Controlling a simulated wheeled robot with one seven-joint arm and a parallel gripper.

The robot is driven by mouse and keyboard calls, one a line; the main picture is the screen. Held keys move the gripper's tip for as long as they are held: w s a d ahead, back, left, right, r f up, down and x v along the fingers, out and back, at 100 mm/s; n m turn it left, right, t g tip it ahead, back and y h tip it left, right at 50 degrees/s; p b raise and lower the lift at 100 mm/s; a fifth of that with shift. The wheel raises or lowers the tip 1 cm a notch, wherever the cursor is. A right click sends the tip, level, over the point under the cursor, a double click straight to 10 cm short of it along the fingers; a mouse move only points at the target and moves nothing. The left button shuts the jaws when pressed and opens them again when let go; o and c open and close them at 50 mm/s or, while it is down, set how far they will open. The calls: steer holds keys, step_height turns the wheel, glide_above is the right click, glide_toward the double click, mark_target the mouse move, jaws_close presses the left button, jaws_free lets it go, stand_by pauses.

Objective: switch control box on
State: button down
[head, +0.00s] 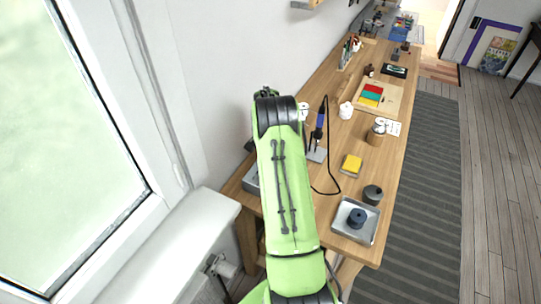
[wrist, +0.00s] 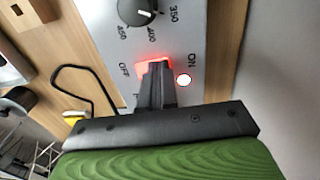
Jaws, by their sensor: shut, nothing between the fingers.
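The control box (wrist: 195,40) is a light grey panel that fills the upper middle of the wrist view. It has a black dial (wrist: 138,10) with numbers and the words OFF and ON. A red-glowing switch (wrist: 142,68) lies between OFF and ON. A small round lamp (wrist: 184,80), white with a red rim, is near ON. My gripper (wrist: 157,66) is shut and empty. Its fingertips are over the switch and hide part of it; I cannot tell whether they touch. In the head view a grey edge of the box (head: 251,180) shows beside my green arm, which hides my gripper.
On the wooden workbench (head: 335,185) are a soldering iron (head: 319,125) with a black cable, a yellow sponge (head: 351,165), a metal tray (head: 340,222) with a dark spool, and a dark grey jar (head: 372,194). The wall and window are close on the left.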

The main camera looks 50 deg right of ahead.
steer(key=shift+s+d+f, duration=0.1)
steer(key=shift+s+f, duration=0.4)
steer(key=shift+s, duration=0.45)
steer(key=shift+s+r, duration=0.1)
step_height(320, 180, up, 15)
steer(key=w+p, duration=0.1)
steer(key=p, duration=0.1)
steer(key=shift+w+p, duration=0.3)
steer(key=shift+p, duration=0.1)
steer(key=s+t+b, duration=0.1)
steer(key=s+d+t+y+b, duration=0.1)
steer(key=shift+s+t, duration=0.2)
steer(key=shift+t, duration=0.1)
